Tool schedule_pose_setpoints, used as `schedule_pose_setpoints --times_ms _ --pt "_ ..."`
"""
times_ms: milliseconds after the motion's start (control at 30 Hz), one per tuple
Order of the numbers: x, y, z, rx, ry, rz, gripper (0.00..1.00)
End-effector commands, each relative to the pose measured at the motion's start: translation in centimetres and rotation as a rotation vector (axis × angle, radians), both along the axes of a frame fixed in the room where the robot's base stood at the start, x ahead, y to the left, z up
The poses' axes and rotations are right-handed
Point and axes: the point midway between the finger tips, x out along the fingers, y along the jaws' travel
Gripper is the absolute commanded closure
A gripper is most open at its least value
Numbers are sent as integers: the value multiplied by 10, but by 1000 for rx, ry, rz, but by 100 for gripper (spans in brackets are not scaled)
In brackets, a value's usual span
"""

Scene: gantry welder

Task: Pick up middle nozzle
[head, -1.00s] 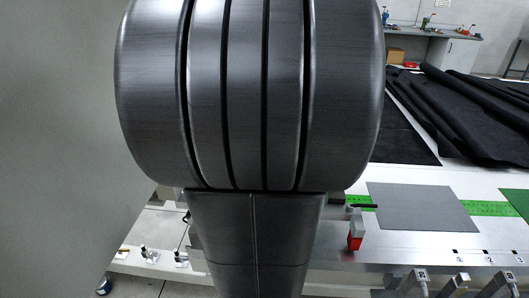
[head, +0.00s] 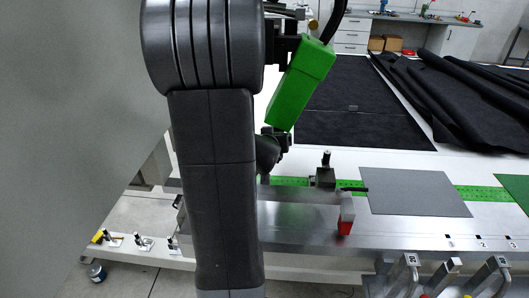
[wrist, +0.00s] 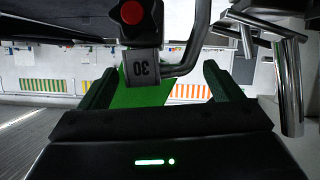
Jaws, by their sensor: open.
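Small metal nozzle pieces with bent tubes line the lower right of the head view, some cut off by the frame. The middle nozzle (head: 453,266) seems to be the one between two with numbered tags. In the wrist view, a dark block marked 30 (wrist: 141,66), with a bent metal tube and a red knob, shows between the fingers of my gripper (wrist: 160,90). I cannot tell which nozzle it is. The fingers are apart with nothing gripped. In the head view I cannot make out my gripper behind my arm.
Black fabric (head: 470,85) lies behind. Small fittings (head: 142,243) sit on a ledge at left.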

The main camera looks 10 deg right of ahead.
Motion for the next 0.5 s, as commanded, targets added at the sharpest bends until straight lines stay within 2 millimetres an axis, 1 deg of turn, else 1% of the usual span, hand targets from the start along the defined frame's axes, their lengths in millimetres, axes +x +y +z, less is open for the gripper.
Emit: schedule_pose_setpoints --times_ms 33,133,400,467,500 --pt "4 -2 -2 0 1 -1 14" --pt "9 -3 -4 1 0 0 14" --pt "11 -4 -5 1 -1 0 14" --pt "11 -4 -5 1 -1 0 26" --pt "11 -4 -5 1 -1 0 33"
